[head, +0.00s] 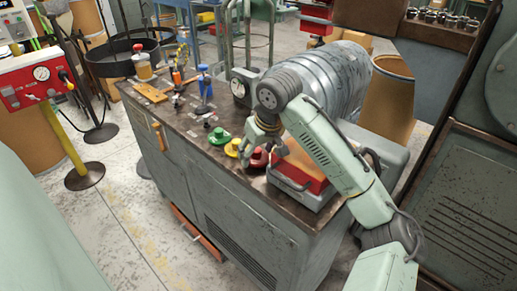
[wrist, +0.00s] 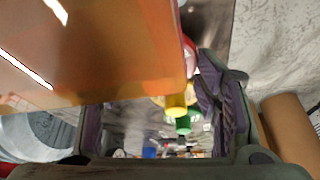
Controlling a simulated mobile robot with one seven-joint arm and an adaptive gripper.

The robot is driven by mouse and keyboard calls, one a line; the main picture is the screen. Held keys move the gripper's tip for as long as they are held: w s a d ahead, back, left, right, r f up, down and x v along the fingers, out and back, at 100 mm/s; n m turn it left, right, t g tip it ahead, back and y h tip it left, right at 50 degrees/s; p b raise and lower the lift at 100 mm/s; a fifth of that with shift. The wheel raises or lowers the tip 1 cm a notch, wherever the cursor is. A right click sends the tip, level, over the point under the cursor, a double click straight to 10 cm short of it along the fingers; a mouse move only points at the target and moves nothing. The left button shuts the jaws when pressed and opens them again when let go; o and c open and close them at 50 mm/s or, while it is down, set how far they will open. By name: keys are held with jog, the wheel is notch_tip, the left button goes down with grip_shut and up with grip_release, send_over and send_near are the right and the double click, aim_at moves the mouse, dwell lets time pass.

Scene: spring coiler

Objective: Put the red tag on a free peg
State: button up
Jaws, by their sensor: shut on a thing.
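A small red round piece (head: 258,158), which I take for the red tag, shows low on the bench at my fingertips in the head view. Its red edge (wrist: 189,56) also shows in the wrist view, beside the right-hand finger. My gripper (head: 261,152) points down and is shut on it, as far as I can tell; the fingers stand apart. The left-hand fingertip is hidden behind a glossy orange-red surface (wrist: 100,50) close to the wrist camera; I cannot tell for sure what it is. I cannot make out a free peg.
Yellow (head: 233,147) and green (head: 218,137) round pieces lie in a row left of my gripper. A red-topped grey box (head: 300,176) stands close on its right.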

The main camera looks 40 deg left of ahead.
jog(key=o, duration=1.2)
jog(key=shift+s, duration=0.1)
jog(key=shift+r, duration=0.1)
jog(key=a+p+v, duration=0.1)
jog(key=p+v, duration=0.1)
jog(key=v, duration=0.6)
jog(key=w+a+r+p+v, duration=0.1)
jog(key=a+p+v, duration=0.1)
jog(key=v, duration=0.6)
jog(key=a+r+p+v, duration=0.1)
jog(key=p+v, duration=0.1)
jog(key=v, duration=0.6)
jog(key=shift+w+a+p, duration=0.2)
jog(key=shift+w+p, duration=0.15)
jog(key=shift+f, duration=0.1)
